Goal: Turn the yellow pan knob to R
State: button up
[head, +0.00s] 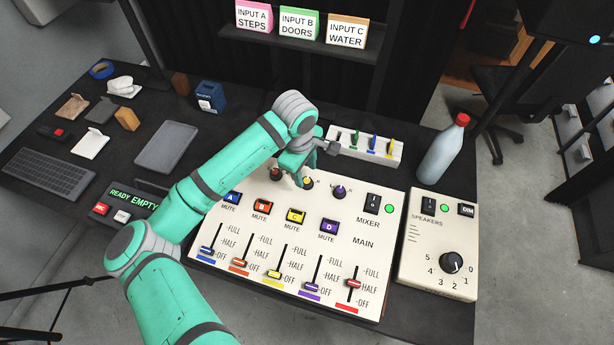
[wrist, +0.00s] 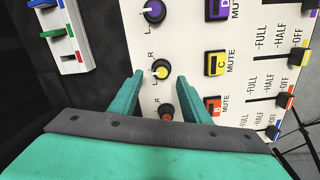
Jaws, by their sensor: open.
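The yellow pan knob (wrist: 161,71) is a dark round knob with a yellow cap on the cream mixer panel (wrist: 190,50). In the wrist view it lies between the tips of my gripper (wrist: 160,77), with panel visible on both sides and no clear contact. R and L letters stand beside it; I cannot tell which way its pointer faces. In the head view the yellow knob (head: 308,183) is partly hidden by my gripper (head: 300,178). My gripper is open and holds nothing.
A purple-capped knob (head: 340,192) and an orange-capped knob (head: 276,174) flank the yellow one. Mute buttons and sliders (head: 274,274) lie nearer on the panel. Behind stands a white box with coloured levers (head: 365,146). A bottle (head: 443,150) stands right, near the speaker box (head: 440,245).

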aim_at(306, 181)
notch_tip(306, 181, down, 4)
jog(key=shift+w+r, duration=0.1)
jog(key=shift+d+f, duration=0.2)
jog(key=shift+a, duration=0.1)
jog(key=c, duration=1)
jog(key=shift+c, duration=0.2)
